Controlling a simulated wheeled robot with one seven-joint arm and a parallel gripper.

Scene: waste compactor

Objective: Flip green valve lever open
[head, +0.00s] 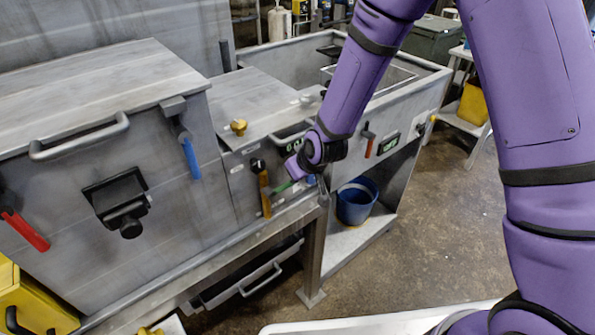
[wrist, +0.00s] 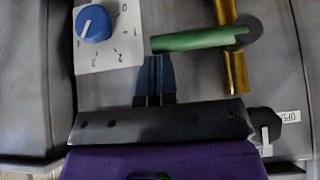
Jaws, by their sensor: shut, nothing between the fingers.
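The green valve lever (wrist: 195,40) lies crosswise in the wrist view, its right end at a dark round pivot in front of a brass pipe (wrist: 235,75). It shows small in the head view (head: 283,187), beside the purple end of my arm. My gripper (wrist: 155,62) is shut and empty. Its dark blue fingertips sit right at the lever's free left end; I cannot tell whether they touch it. An "OPEN" label (wrist: 290,116), sideways in the picture, is at the right. In the head view the fingertips are hard to make out.
A blue dial (wrist: 94,23) on a numbered plate is left of the lever. A blue bucket (head: 357,202) stands on the lower shelf.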

